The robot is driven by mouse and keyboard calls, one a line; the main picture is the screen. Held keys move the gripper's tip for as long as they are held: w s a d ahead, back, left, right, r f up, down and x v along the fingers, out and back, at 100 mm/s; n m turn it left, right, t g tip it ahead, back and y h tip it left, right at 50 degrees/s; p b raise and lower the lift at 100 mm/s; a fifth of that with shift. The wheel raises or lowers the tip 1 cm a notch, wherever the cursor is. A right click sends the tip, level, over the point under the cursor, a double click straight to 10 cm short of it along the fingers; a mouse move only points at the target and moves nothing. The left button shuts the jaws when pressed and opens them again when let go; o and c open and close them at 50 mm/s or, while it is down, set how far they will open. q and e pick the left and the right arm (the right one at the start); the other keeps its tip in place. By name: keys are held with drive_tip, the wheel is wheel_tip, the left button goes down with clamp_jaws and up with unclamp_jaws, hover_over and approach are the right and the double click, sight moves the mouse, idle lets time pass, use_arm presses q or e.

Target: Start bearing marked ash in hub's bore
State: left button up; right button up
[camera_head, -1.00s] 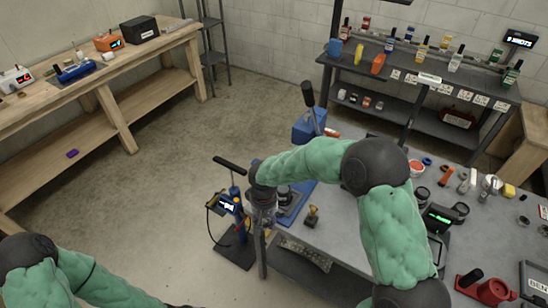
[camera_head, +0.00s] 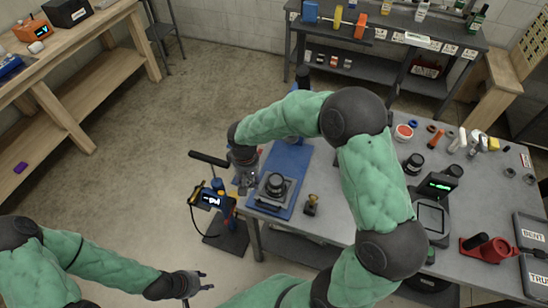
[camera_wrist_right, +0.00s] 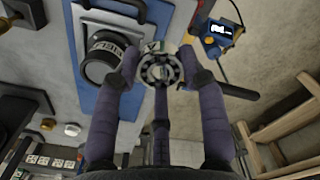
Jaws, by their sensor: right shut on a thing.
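The dark round hub (camera_head: 275,186) stands on a blue board at the table's left end. In the right wrist view the hub (camera_wrist_right: 103,58) is left of my gripper, with a pale label on its side. My right gripper (camera_head: 243,181) is over the table's left edge, left of the hub. In the right wrist view my right gripper (camera_wrist_right: 158,72) is shut on a small ring-shaped bearing (camera_wrist_right: 160,69), apart from the hub. Any mark on the bearing is unreadable. My left gripper (camera_head: 203,282) is open and empty, low over the floor.
The blue board (camera_head: 291,158) lies on the grey table (camera_head: 335,205). A blue pump-like stand with a display (camera_head: 212,199) is beside the table's left edge. Trays (camera_head: 532,262) and a red device (camera_head: 488,248) lie right.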

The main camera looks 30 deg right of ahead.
drive_tip(key=shift+s+b, duration=0.3)
drive_tip(key=shift+s+f+b, duration=0.1)
drive_tip(key=shift+b, duration=0.25)
drive_tip(key=shift+w+d+f+b, duration=0.1)
drive_tip(key=shift+w+f+b, duration=0.3)
drive_tip(key=shift+b, duration=0.4)
drive_tip(key=shift+d+m+b, duration=0.1)
drive_tip(key=shift+m+b, duration=0.2)
drive_tip(key=shift+m, duration=0.1)
use_arm(q)
wheel_tip(320, 180, down, 4)
use_arm(e)
drive_tip(key=shift+d+r+m, duration=0.15)
drive_tip(key=shift+d+m, duration=0.1)
drive_tip(key=shift+m, duration=0.35)
use_arm(q)
wheel_tip(320, 180, up, 8)
drive_tip(key=p, duration=0.8)
drive_tip(key=shift+s+r, duration=0.2)
drive_tip(key=shift+s, duration=0.05)
use_arm(e)
drive_tip(key=d+r+m, duration=0.2)
drive_tip(key=d+m, duration=0.2)
drive_tip(key=m, duration=0.7)
drive_tip(key=d+r+m, duration=0.3)
drive_tip(key=d+m, duration=0.2)
drive_tip(key=m, duration=0.6)
drive_tip(key=shift+s+r, duration=0.35)
use_arm(q)
drive_tip(key=shift+f, duration=0.1)
